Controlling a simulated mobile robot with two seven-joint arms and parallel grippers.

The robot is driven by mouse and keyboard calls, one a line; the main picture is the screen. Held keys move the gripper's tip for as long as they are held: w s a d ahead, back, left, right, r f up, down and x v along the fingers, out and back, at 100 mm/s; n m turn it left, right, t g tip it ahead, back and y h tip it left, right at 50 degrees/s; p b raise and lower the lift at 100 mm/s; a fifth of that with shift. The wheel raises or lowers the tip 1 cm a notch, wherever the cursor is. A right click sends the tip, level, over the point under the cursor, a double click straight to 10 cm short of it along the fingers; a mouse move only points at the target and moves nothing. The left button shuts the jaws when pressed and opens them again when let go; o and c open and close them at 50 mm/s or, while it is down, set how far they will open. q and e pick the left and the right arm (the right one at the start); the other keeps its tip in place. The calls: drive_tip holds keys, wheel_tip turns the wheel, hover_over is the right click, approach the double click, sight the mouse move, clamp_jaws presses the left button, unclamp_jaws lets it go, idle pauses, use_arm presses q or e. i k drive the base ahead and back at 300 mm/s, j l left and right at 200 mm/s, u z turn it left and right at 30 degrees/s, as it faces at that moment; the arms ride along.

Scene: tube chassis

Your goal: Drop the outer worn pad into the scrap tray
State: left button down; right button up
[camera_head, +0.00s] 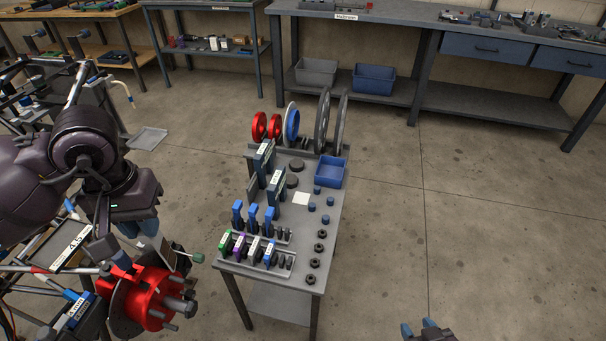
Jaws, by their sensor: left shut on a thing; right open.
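My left gripper (140,228) is at the left, pointing down just above the red hub and disc assembly (150,298). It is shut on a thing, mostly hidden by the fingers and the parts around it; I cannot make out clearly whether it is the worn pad. A blue open tray (332,172) stands on the cart's right side. A flat grey tray (148,138) lies on the floor behind the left arm. No scrap label is readable.
The grey cart (322,225) carries red, blue and dark discs, labelled blocks, blue-topped tools and several dark nuts. Workbenches (410,25) line the back, with grey and blue bins (374,78) on a shelf. The floor right of the cart is clear.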

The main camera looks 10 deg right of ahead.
sight(336, 173)
drive_tip(key=k+l+u, duration=0.1)
drive_tip(key=l, duration=0.25)
drive_tip(key=k+l, duration=0.1)
drive_tip(key=l, duration=0.25)
drive_tip(key=l+u, duration=0.15)
drive_tip(key=l, duration=0.25)
drive_tip(key=k+l+u, duration=0.1)
drive_tip(key=l, duration=0.25)
drive_tip(key=i+l+u, duration=0.1)
drive_tip(key=l+u, duration=0.15)
drive_tip(key=l, duration=0.5)
drive_tip(key=i+l+u, duration=0.1)
drive_tip(key=l, duration=0.25)
drive_tip(key=i+l+u, duration=0.1)
drive_tip(key=l, duration=0.25)
drive_tip(key=i+l+u, duration=0.1)
drive_tip(key=i+l, duration=0.4)
drive_tip(key=l, duration=0.25)
drive_tip(key=i+l+u, duration=0.15)
drive_tip(key=l, duration=0.25)
drive_tip(key=i+l+u, duration=0.1)
drive_tip(key=i+l, duration=0.25)
